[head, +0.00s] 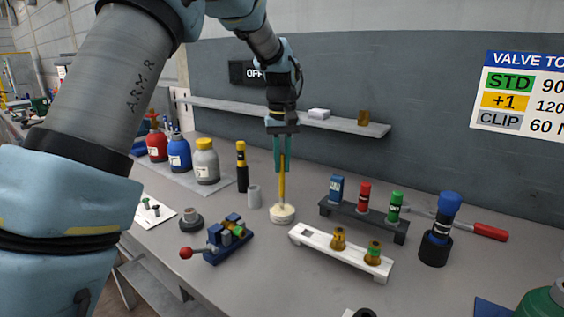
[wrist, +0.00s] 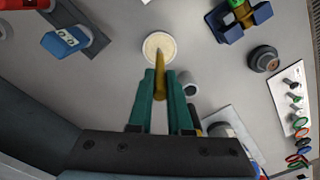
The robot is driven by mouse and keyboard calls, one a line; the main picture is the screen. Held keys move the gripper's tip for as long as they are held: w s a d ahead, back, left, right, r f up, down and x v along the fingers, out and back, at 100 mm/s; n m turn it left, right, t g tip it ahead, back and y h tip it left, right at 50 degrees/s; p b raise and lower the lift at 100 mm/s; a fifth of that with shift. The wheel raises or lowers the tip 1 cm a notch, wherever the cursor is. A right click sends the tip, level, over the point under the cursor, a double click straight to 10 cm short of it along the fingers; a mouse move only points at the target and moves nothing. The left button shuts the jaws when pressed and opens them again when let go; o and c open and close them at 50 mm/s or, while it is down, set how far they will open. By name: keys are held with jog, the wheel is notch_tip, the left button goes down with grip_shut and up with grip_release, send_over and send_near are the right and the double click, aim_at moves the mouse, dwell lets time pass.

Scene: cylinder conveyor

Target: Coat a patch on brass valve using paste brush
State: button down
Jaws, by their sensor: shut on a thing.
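My gripper (head: 281,165) has teal fingers and is shut on the upright yellow-handled paste brush (head: 282,187), which also shows in the wrist view (wrist: 159,78). The brush's lower end is at a round cream paste pot (head: 283,214), also in the wrist view (wrist: 149,38); I cannot tell how deep it reaches. Two brass valves stand in a white rack (head: 310,244) to the right: a plain one (head: 338,238) and one with a green band (head: 374,252). A blue vise (head: 213,246) with a red-knobbed handle holds a green-and-brass piece (head: 238,230).
A dark rack (head: 328,211) holds blue, red and green items behind the white rack. A blue-capped tool (head: 440,232) stands in a black holder at right. Bottles (head: 206,163), a black-and-yellow tube (head: 242,167) and a grey cup (head: 254,196) stand left of the pot.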

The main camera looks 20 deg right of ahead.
jog(key=shift+f, duration=0.4)
dwell(1.4)
jog(key=shift+r, duration=0.1)
jog(key=shift+r+p, duration=3)
jog(key=shift+r, duration=0.5)
jog(key=shift+s+f, duration=0.1)
